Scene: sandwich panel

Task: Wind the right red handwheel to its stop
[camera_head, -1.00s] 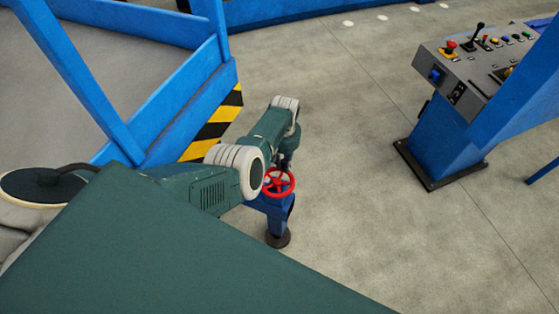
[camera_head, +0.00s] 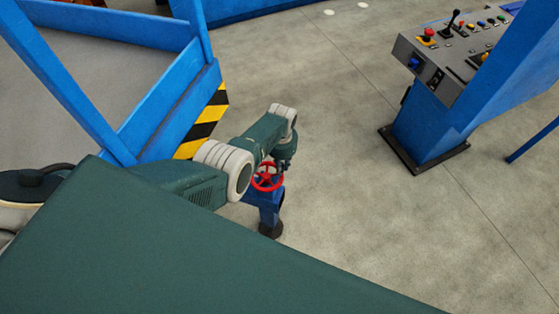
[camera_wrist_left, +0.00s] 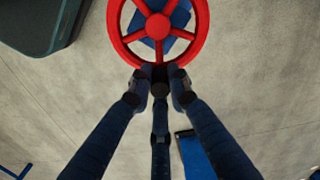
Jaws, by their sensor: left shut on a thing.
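The red handwheel (camera_head: 266,178) sits on top of a blue post in the middle of the head view. It fills the top of the left wrist view (camera_wrist_left: 158,26), with its spokes and hub clear there. My left gripper (camera_wrist_left: 160,76) is shut on the near rim of the handwheel, with its dark fingers closed together at the rim's lower edge. In the head view my left gripper (camera_head: 285,158) is a small dark shape just above the wheel, partly hidden by my arm. My right gripper is not in view.
A blue frame with a yellow-black striped corner (camera_head: 203,125) stands close left of the wheel. A grey control console (camera_head: 452,50) on a blue pedestal stands at the upper right. Bare concrete floor (camera_head: 340,130) lies between the wheel and the console.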

